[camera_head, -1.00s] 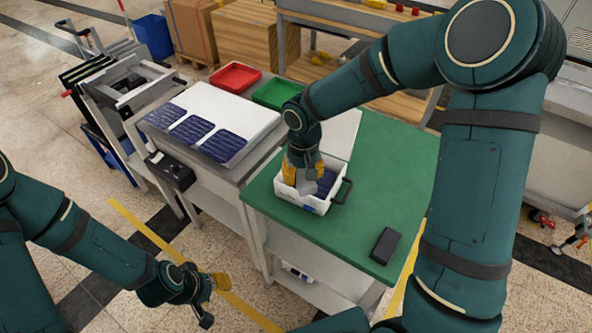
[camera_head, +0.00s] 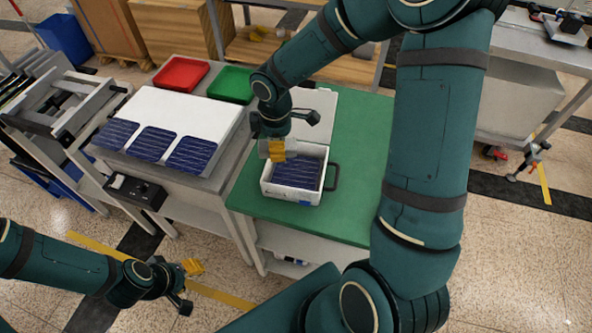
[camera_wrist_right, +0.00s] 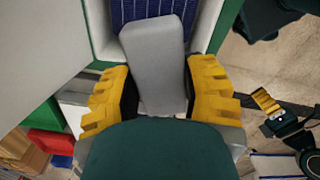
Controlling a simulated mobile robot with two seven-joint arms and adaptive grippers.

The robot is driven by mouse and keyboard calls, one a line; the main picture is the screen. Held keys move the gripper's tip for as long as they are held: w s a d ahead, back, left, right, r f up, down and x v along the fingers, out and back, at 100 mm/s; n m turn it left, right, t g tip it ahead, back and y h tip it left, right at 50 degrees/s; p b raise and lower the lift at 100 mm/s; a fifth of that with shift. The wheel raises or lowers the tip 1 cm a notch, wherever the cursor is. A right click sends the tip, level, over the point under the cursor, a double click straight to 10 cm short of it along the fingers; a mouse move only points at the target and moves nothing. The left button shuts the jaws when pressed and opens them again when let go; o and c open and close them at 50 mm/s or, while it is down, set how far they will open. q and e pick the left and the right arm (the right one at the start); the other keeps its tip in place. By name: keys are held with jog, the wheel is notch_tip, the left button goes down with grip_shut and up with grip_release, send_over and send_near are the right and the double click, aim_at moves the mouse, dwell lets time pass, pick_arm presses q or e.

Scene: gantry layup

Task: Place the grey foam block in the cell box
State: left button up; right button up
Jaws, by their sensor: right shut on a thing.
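The cell box (camera_head: 290,195) is a white open case on the green mat, with dark blue cells (camera_head: 298,171) inside and its lid (camera_head: 315,103) raised behind. My right gripper (camera_head: 277,149) is over the box's back left part, shut on the grey foam block. In the right wrist view the block (camera_wrist_right: 155,60) stands out between the yellow fingers (camera_wrist_right: 160,95), its far end in front of the blue cells. I cannot tell whether it touches them. My left gripper (camera_head: 193,268) is low at the left, away from the tables; its jaw opening does not show clearly.
The green mat (camera_head: 350,130) is mostly clear right of the box. Left of it, a white board (camera_head: 195,108) bears three blue panels (camera_head: 155,142). A red tray (camera_head: 181,74) and a green tray (camera_head: 230,84) stand behind. A black control box (camera_head: 135,191) sits at the front.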

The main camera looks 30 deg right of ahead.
aim_at(296, 173)
jog(key=d+n, duration=0.1)
jog(key=n, duration=0.1)
jog(key=s+d+n, duration=0.1)
jog(key=n, duration=0.2)
jog(key=shift+d+r, duration=0.1)
jog(key=shift+r, duration=0.05)
jog(key=n, duration=0.1)
jog(key=d+n, duration=0.1)
jog(key=n, duration=0.1)
jog(key=s+n+p, duration=0.1)
jog(key=n, duration=0.1)
jog(key=shift+d, duration=0.4)
notch_tip(296, 173, down, 10)
jog(key=b, duration=0.3)
jog(key=o, duration=0.8)
